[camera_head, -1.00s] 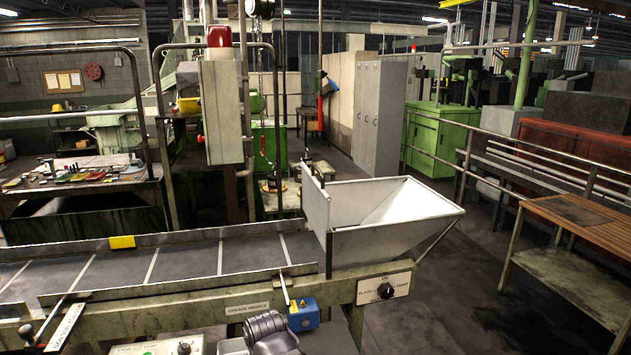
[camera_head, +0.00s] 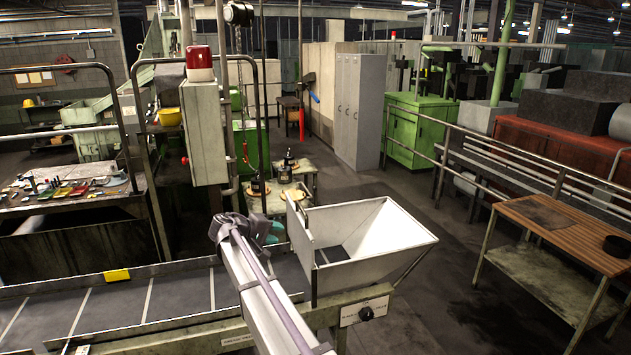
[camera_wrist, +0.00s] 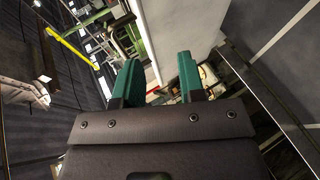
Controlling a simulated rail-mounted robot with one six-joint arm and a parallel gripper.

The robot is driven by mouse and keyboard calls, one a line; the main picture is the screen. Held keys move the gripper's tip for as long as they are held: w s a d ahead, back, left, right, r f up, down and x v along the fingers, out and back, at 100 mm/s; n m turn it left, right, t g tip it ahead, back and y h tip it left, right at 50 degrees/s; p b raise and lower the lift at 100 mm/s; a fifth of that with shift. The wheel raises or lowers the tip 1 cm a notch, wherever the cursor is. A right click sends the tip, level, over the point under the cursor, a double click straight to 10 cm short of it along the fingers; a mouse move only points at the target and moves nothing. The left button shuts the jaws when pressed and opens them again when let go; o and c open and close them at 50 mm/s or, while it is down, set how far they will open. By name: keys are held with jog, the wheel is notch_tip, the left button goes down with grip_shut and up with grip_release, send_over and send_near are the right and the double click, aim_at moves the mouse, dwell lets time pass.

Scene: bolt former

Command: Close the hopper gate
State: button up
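The white hopper (camera_head: 378,237) stands at the right end of the conveyor in the head view. A tall upright pale panel (camera_head: 300,238), seemingly the gate, stands at its left side and rises above the rim. A dark opening shows low inside the hopper, beside this panel. My gripper (camera_head: 275,232) has teal fingers and is just left of the panel, partly hidden by my arm. In the wrist view my gripper (camera_wrist: 158,72) is open, its fingers apart and nothing clearly held. A pale panel edge lies beyond the fingers; I cannot tell whether they touch it.
The conveyor belt (camera_head: 180,300) runs left from the hopper, with a yellow block (camera_head: 117,275) on its far rail. A black knob (camera_head: 366,313) is below the hopper. A grey control box (camera_head: 205,130) with a red lamp stands behind. A wooden-topped bench (camera_head: 560,232) stands right.

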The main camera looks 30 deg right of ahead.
aim_at(301, 207)
jog(key=w+d+r+t+h, duration=0.1)
jog(key=w+d+r+h, duration=0.1)
jog(key=w+r+h, duration=0.15)
jog(key=shift+n+y, duration=0.25)
jog(key=shift+n, duration=0.05)
jog(key=b+x, duration=0.1)
jog(key=x, duration=0.2)
jog(key=b+x, duration=0.1)
jog(key=x, duration=0.6)
jog(key=shift+w+d+r+b, duration=0.2)
jog(key=shift+w+d+b, duration=0.1)
jog(key=shift+d+b, duration=0.1)
grip_shut()
